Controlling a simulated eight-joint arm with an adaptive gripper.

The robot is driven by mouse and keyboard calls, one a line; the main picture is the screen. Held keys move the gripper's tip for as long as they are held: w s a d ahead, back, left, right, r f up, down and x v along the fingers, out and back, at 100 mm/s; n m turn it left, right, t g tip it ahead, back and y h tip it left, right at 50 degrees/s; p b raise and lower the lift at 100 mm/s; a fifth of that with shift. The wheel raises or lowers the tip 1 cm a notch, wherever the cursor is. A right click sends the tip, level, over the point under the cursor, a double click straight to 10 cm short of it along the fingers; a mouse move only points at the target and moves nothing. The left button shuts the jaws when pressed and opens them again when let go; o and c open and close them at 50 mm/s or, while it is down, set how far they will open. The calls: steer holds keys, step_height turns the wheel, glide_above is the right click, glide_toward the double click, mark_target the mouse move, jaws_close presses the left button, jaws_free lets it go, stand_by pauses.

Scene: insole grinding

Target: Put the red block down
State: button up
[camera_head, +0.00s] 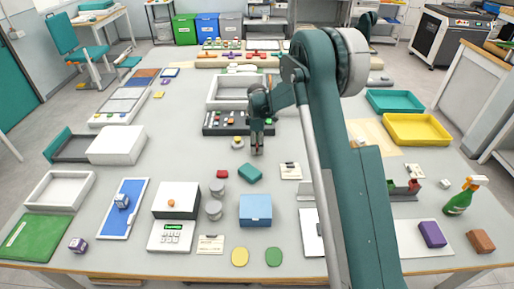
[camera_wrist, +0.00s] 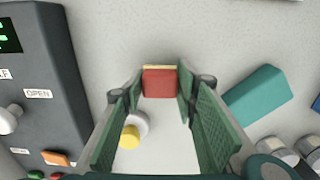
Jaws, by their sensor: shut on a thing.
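My gripper (camera_head: 257,150) points down over the middle of the table in the head view, just behind a teal block (camera_head: 250,172). In the wrist view its fingers (camera_wrist: 160,88) are shut on a red block (camera_wrist: 160,84), which has a thin pale yellow edge on its far side. The block sits between the fingertips; its underside is hidden, and I cannot tell whether it touches the table. In the head view the held block is too small to make out clearly. A separate small red piece (camera_head: 222,174) lies on the table to the left.
A dark control panel (camera_wrist: 50,90) stands left in the wrist view. A yellow button on a white base (camera_wrist: 132,132) is close to the left finger. The teal block (camera_wrist: 257,95) lies right. Grey cylinders (camera_head: 216,188) and a blue box (camera_head: 255,209) stand nearer the front.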

steer(key=shift+f, duration=0.2)
steer(key=shift+f, duration=0.2)
steer(key=o, duration=0.9)
steer(key=shift+r, duration=0.15)
step_height(320, 180, up, 12)
steer(key=shift+r+p, duration=0.1)
steer(key=shift+p, duration=0.5)
stand_by(0.5)
